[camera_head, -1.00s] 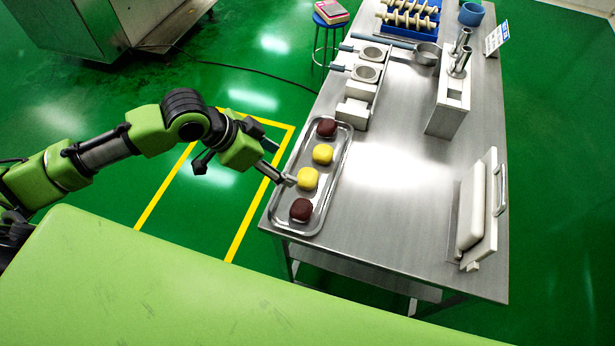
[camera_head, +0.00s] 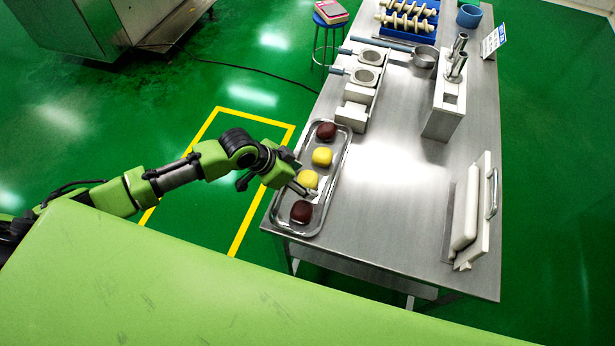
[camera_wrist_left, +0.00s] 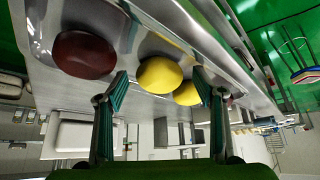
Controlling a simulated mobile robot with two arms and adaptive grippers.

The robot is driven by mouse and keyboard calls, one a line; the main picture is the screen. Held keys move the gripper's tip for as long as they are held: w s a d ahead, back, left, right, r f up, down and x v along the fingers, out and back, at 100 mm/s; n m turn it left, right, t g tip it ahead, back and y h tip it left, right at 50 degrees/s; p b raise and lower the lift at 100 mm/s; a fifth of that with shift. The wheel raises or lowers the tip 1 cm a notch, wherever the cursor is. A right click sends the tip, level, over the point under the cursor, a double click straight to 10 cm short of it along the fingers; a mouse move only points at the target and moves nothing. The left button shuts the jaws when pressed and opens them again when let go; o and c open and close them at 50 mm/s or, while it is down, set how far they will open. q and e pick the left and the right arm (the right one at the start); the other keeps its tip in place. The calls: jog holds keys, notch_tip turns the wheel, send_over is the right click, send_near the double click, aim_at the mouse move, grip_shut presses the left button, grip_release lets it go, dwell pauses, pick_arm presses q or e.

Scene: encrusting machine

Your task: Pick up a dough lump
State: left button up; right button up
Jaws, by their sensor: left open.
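A metal tray (camera_head: 335,185) holds a row of dough lumps. The near yellow lump (camera_head: 307,178) lies between a near dark brown lump (camera_head: 301,212) and a far yellow lump (camera_head: 322,156); a far dark brown lump (camera_head: 326,131) is at the far end. My left gripper (camera_head: 310,193) is open, its fingertips at the near yellow lump. In the left wrist view, that yellow lump (camera_wrist_left: 160,75) shows between the two spread fingers (camera_wrist_left: 157,92); contact cannot be told. A dark lump (camera_wrist_left: 84,54) is left of it, another yellow lump (camera_wrist_left: 187,93) partly behind. My right gripper is not in view.
The tray lies at the near left edge of the steel table (camera_head: 400,190). White machine parts (camera_head: 352,113) stand just beyond it. A white upright piece with a handle (camera_head: 476,215) is on the right. The middle of the table is clear.

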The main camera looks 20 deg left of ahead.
pick_arm(q)
jog(key=shift+w+d+f, duration=0.2)
jog(key=shift+f, duration=0.2)
jog(key=c, duration=1.2)
jog(key=shift+c, duration=0.2)
jog(key=shift+r, duration=0.15)
